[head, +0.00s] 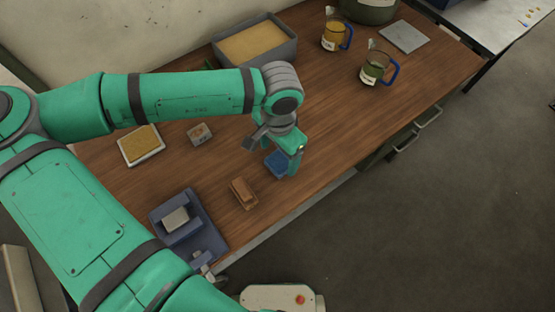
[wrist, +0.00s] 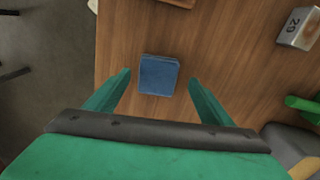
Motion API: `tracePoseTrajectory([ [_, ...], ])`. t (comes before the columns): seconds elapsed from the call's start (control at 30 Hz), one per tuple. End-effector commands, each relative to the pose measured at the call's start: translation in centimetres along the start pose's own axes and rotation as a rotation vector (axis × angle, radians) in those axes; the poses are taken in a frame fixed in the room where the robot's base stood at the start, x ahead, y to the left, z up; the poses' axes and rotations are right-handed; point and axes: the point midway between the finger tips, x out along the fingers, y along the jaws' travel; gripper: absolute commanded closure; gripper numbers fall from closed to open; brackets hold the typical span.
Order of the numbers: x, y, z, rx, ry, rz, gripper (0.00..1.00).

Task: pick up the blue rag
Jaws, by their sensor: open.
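The blue rag (head: 277,163) lies folded flat on the wooden bench near its front edge, partly hidden by my gripper in the head view. It shows whole as a blue square in the wrist view (wrist: 158,75). My gripper (head: 272,154) is over the rag, with its fingers pointing down. In the wrist view my gripper (wrist: 158,82) is open, with one green finger to each side of the rag and clear gaps between. Nothing is held. The height of the fingertips above the bench is hard to tell.
A brown block (head: 243,193) lies left of the rag, near the bench's front edge. A small marked metal block (head: 200,134) and a sponge tray (head: 141,145) are further left. A blue vise-like fixture (head: 188,228) stands at the near left. Two mugs (head: 336,36) (head: 377,69) stand at the back right.

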Motion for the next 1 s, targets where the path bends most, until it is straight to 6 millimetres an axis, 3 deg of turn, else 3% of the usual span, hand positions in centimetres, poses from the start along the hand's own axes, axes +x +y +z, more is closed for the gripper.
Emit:
tracePoseTrajectory([
  [0.2,2.4,0.2,-0.3,0.008,0.0,0.001,0.25],
  [0.47,2.7,-0.1,0.0,-0.002,0.001,-0.001,0.25],
  [0.67,2.7,-0.1,0.1,-0.005,0.001,0.0,0.68],
  [1.0,2.5,0.0,-0.1,-0.001,0.001,0.0,0.7],
])
